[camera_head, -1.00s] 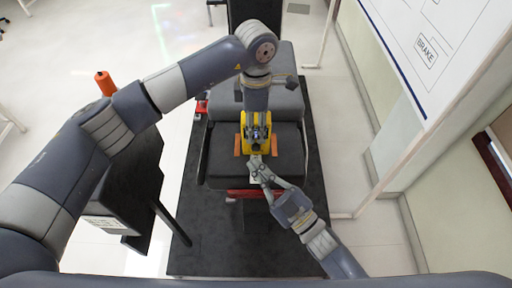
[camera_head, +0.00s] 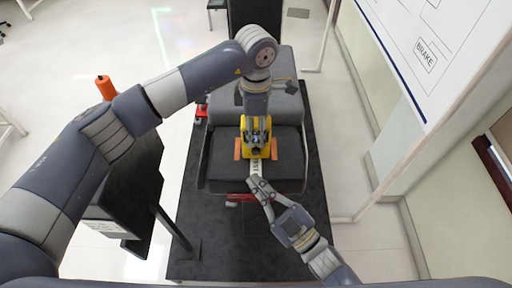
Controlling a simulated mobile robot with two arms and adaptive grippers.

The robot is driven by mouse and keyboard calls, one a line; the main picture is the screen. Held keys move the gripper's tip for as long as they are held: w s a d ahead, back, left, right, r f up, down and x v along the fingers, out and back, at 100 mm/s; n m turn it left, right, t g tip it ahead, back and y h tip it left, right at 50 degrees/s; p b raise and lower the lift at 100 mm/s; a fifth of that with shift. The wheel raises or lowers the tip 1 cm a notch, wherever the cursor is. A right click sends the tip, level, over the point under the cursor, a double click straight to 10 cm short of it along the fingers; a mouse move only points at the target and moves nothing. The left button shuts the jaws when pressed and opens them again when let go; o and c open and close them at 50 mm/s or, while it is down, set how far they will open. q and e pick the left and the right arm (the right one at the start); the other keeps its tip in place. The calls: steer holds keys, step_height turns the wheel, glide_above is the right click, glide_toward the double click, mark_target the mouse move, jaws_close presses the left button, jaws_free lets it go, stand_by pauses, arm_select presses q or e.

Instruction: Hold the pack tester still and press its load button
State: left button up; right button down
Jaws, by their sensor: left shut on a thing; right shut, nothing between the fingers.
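The yellow pack tester (camera_head: 267,147) sits on the dark grey seat-like block in the middle of the head view, with an orange piece on either side of it. My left gripper (camera_head: 257,143) comes down on it from above and is shut on it. The gripper covers much of its top, and I cannot make out the load button. My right gripper (camera_head: 256,184) is shut and empty, just in front of the tester and apart from it.
The dark grey block (camera_head: 222,178) stands on a black platform (camera_head: 225,255). A red bar (camera_head: 240,197) runs along its front edge. A black stand (camera_head: 135,190) and an orange cylinder (camera_head: 105,88) are at the left. A white board (camera_head: 440,45) is at the upper right.

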arm_select(q)
steer(key=o, duration=1.3)
